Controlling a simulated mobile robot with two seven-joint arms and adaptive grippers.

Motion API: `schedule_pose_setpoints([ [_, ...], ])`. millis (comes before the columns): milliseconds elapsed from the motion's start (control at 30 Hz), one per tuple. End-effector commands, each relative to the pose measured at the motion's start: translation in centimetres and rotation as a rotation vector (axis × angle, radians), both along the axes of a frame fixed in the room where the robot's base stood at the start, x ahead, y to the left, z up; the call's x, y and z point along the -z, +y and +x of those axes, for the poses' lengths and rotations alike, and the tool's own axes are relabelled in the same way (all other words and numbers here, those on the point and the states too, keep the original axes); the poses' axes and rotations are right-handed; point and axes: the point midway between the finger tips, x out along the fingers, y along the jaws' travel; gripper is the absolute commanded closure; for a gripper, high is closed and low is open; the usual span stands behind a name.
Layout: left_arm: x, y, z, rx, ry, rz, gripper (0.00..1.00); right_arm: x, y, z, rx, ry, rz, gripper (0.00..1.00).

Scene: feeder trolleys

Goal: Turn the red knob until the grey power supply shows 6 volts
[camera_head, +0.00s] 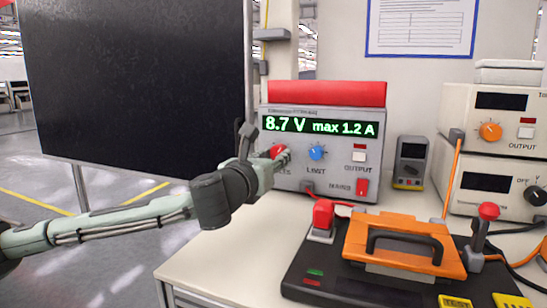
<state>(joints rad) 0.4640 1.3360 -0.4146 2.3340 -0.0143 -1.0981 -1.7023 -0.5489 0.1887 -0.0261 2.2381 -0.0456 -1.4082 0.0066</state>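The grey power supply (328,188) stands on the bench, and its green display (318,126) reads 8.7 V, max 1.2 A. The red knob (277,151) is at the left of its front panel, partly hidden by my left gripper (283,157). The fingertips are at the knob and appear to touch it. The fingers are small and partly hidden, so their grip on it is unclear. My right gripper is not in view.
A blue limit knob (317,153) is close to the right of the red knob. A small handheld meter (410,163) and stacked beige instruments (490,130) stand to the right. A dark fixture with an orange handled clamp plate (400,238) fills the bench front. A black panel (135,85) stands left.

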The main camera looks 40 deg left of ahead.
Motion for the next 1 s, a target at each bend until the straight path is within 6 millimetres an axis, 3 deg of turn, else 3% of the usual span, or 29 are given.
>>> schedule_pose_setpoints([
  [33, 0.0, 0.0, 0.0, 0.0, 0.0, 0.0, 0.81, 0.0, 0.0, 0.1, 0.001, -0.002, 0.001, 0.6],
  [167, 0.0, 0.0, 0.0, 0.0, 0.0, 0.0, 0.97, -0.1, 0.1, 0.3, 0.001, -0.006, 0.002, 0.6],
  [567, -0.1, 0.0, 0.0, 0.0, -0.019, -0.079, 0.97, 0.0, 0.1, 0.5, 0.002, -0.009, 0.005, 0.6],
  [1000, 0.0, 0.0, 0.0, 0.0, -0.103, -0.425, 0.97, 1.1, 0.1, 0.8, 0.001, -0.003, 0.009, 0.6],
])
